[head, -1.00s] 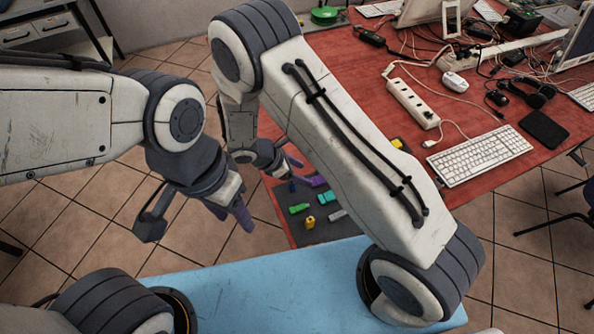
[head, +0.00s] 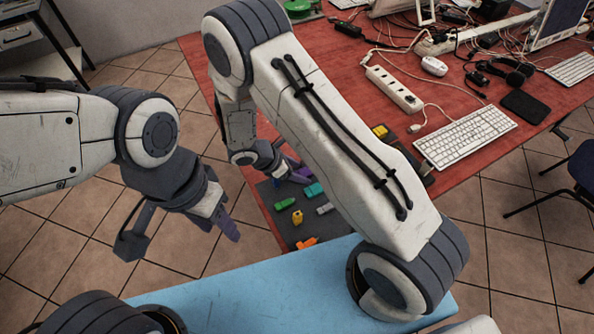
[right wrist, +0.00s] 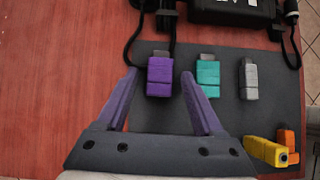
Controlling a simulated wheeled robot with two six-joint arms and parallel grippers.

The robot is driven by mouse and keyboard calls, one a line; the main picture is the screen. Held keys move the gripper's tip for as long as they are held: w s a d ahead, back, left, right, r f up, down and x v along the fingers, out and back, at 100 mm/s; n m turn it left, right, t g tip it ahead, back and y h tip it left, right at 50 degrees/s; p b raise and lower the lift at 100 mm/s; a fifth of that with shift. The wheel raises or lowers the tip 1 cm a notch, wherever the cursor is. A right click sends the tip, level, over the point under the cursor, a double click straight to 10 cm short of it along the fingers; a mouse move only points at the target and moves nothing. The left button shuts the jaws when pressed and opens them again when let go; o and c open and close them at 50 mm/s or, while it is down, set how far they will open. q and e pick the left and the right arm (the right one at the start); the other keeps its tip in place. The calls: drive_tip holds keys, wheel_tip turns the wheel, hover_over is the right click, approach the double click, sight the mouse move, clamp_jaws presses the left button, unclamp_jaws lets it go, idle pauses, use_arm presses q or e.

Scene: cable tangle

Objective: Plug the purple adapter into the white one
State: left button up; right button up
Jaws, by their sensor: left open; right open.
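The purple adapter (right wrist: 160,80) lies on a dark mat (right wrist: 222,116) in the right wrist view. My right gripper (right wrist: 158,73) is open, with its purple fingers on either side of that adapter and gaps showing on both sides. A light grey adapter (right wrist: 248,80), the nearest to white that I see, lies to the right, beyond a teal one (right wrist: 208,78). In the head view the grey adapter (head: 325,209) shows beside my right arm, which covers part of the mat. My left gripper (head: 229,231) is open and empty over the floor.
Yellow (right wrist: 265,151) and orange (right wrist: 288,140) adapters lie near the mat's right edge. A green one (head: 285,203) shows in the head view. Black cables (right wrist: 165,28) and a black box (right wrist: 232,10) lie beyond the purple adapter. The red tabletop (right wrist: 60,90) to the left is bare.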

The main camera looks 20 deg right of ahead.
clamp_jaws()
drive_tip(key=shift+r+p, duration=2.8)
drive_tip(key=shift+r, duration=0.75)
